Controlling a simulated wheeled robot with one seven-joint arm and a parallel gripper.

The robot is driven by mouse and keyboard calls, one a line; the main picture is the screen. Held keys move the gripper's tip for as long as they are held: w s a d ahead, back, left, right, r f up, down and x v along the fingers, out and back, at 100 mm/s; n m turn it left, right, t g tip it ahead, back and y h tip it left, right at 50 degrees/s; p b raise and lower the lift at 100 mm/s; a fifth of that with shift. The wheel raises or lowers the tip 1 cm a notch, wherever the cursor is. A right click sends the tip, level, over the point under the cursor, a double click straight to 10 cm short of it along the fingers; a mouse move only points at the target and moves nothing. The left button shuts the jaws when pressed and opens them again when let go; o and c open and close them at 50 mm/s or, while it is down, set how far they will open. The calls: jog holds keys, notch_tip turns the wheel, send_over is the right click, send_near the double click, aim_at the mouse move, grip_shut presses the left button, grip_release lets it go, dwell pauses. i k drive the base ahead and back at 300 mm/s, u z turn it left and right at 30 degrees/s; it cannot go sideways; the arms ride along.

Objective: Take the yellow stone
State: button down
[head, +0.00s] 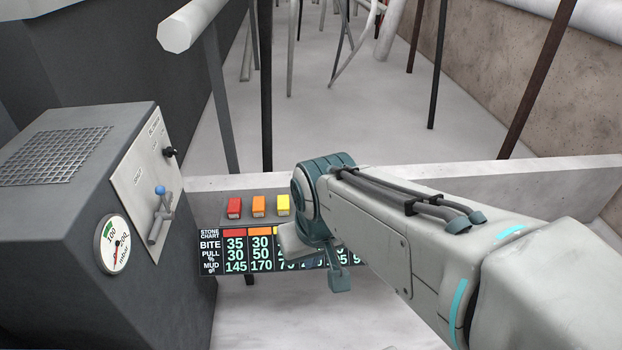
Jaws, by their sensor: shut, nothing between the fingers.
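The yellow stone (283,205) is a small upright-looking block at the right end of a visible row on a grey ledge, just left of my arm's wrist. My gripper (339,283) hangs below the wrist, in front of the stone chart and to the right of and nearer than the yellow stone. It is shut and empty, apart from the stone. My arm covers the ledge to the right of the yellow stone, so I cannot tell what stands there.
A red stone (234,207) and an orange stone (258,205) stand left of the yellow one. Below is the stone chart (224,254), partly hidden by my wrist. A dark grey machine (75,215) with a gauge (113,244) and blue-knobbed lever (160,191) stands at left.

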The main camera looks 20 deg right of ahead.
aim_at(282, 201)
jog(key=z, duration=0.2)
jog(key=k, duration=0.45)
jog(key=z, duration=1.1)
jog(key=i, duration=1.45)
jog(key=u, duration=0.6)
jog(key=i, duration=0.8)
jog(key=u, duration=1.2)
jog(key=i, duration=0.2)
jog(key=u, duration=0.05)
